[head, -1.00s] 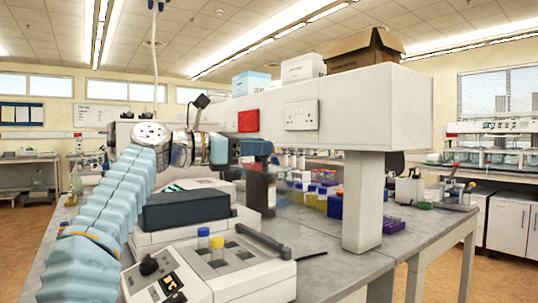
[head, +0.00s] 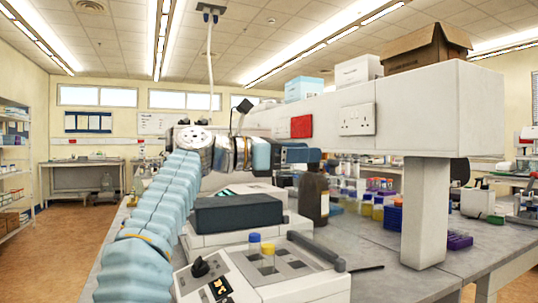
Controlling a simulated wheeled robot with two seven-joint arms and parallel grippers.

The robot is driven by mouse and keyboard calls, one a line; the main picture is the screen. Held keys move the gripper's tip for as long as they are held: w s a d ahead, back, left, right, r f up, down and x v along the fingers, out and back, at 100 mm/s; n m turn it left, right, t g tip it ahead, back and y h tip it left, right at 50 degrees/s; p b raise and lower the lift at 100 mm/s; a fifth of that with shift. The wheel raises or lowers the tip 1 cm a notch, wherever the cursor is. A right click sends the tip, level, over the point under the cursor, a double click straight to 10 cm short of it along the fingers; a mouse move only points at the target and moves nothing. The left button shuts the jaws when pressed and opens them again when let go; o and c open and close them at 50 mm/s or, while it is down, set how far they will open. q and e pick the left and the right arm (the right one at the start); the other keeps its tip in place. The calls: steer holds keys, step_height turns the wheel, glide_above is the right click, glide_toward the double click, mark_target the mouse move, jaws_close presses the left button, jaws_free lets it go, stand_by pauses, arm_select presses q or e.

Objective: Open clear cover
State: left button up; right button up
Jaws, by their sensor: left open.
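A white bench instrument (head: 315,284) with a knob and a small screen stands at the front. A blue-capped tube (head: 254,243) and a yellow-capped tube (head: 268,258) stand in its block of wells. A dark bar (head: 317,250) lies along its right side. I cannot make out a clear cover for certain; it may be too transparent to see. My left gripper (head: 312,155) is open, above and behind the instrument, in front of the white overhead shelf and near a dark brown bottle (head: 313,196). Its fingertips are hard to make out. My right gripper is out of view.
A second instrument with a dark lid (head: 238,213) stands behind the first. A thick white shelf post (head: 425,215) rises from the grey bench (head: 385,282) at the right. Several coloured bottles and a purple rack (head: 458,240) stand around it. Floor is open at the left.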

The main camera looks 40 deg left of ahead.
arm_select(q)
steer(key=v, duration=1.1)
steer(key=shift+d, duration=0.1)
